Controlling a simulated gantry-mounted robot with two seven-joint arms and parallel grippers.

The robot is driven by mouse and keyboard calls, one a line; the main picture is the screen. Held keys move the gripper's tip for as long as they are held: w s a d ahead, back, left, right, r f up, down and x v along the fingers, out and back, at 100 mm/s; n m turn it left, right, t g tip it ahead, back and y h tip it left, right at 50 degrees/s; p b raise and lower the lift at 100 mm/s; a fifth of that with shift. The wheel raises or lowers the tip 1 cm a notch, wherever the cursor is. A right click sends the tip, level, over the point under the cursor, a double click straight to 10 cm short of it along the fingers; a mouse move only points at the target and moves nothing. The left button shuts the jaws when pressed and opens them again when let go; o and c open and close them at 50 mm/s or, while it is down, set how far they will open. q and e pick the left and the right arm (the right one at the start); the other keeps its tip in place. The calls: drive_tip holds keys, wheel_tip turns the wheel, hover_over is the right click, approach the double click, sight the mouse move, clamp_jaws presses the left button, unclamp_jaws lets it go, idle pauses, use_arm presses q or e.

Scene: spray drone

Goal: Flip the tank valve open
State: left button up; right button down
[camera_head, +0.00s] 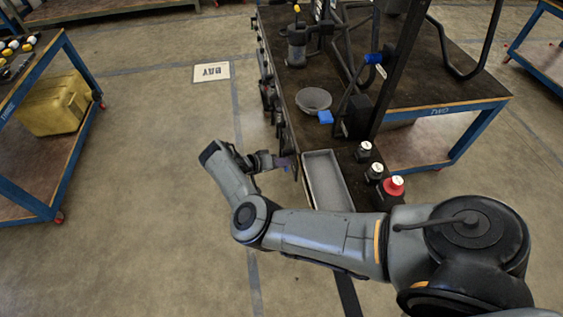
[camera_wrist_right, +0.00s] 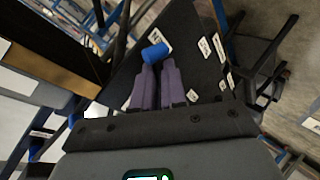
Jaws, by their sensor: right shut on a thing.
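My right gripper (camera_head: 284,162) is beside the near left edge of the dark workbench, its purple fingers pointing toward the bench. In the right wrist view the purple fingers (camera_wrist_right: 158,68) are close together, shut on a blue handle (camera_wrist_right: 155,53) that shows at their tips. This blue handle lies in front of a dark panel with several white labels. I take it as the valve's handle; its open or shut position cannot be told. In the head view the gripped part is too small to make out. My left gripper is not in view.
A yellow case (camera_head: 52,104) sits on the left cart.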

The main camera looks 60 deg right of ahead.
drive_tip(key=n+g+y+b, duration=0.1)
drive_tip(key=b, duration=0.1)
drive_tip(key=r+n+y+b, duration=0.1)
drive_tip(key=b, duration=0.1)
drive_tip(key=shift+r+n+g+y, duration=0.1)
drive_tip(key=shift+n+g+y, duration=0.3)
drive_tip(key=shift+r+b, duration=0.25)
drive_tip(key=shift+b, duration=0.5)
drive_tip(key=shift+n+g+y, duration=0.3)
drive_tip(key=c, duration=1.2)
unclamp_jaws()
drive_tip(key=shift+r, duration=0.1)
